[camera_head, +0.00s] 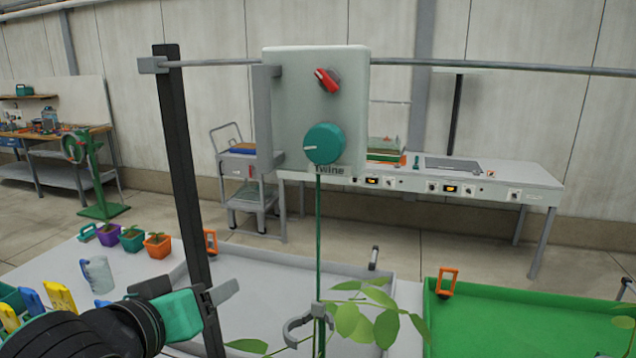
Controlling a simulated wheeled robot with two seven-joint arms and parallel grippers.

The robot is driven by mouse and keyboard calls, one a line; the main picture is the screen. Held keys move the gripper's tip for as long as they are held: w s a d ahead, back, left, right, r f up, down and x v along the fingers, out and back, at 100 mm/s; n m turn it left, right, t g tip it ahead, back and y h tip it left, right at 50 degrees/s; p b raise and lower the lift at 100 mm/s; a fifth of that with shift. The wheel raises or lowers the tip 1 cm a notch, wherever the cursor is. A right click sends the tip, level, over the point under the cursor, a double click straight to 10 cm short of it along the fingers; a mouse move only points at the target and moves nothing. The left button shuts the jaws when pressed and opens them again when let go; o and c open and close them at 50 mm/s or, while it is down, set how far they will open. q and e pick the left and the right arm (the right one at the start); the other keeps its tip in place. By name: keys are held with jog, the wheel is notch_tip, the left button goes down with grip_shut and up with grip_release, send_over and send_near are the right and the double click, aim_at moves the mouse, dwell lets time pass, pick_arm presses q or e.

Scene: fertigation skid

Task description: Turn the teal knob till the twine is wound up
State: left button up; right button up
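The teal knob (324,144) is on the front of a pale box (291,110), above the label "Twine". A white mark on the knob points left. A red knob (327,79) sits above it on the same box. The green twine (318,235) hangs straight down from under the box to a leafy plant (366,318) with a grey ring clip (304,326) beside its stem. My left gripper (222,292) is at the lower left, well below and left of the teal knob and apart from it. Its finger opening is not clear. My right gripper is not in view.
Potted seedlings (131,237) and a clear jug (98,275) stand at left. A green tray (500,318) is at right. Space right of the box is open.

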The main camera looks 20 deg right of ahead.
pick_arm(q)
jog(key=s+d+r+m+t+h, duration=0.1)
jog(key=s+d+r, duration=0.1)
jog(key=s+r, duration=0.35)
jog(key=s+d+r+m+t+h, duration=0.1)
jog(key=s+d+r, duration=0.15)
jog(key=r, duration=0.55)
jog(key=m+t, duration=0.1)
jog(key=t, duration=0.1)
send_near(322, 148)
jog(key=shift+h, duration=0.3)
jog(key=p+x, duration=0.8)
jog(key=p, duration=0.5)
jog(key=shift+a+p, duration=0.15)
jog(key=shift+p, duration=0.2)
jog(key=shift+w+d+f, duration=0.1)
jog(key=shift+w+d, duration=0.25)
jog(key=shift+w, duration=0.25)
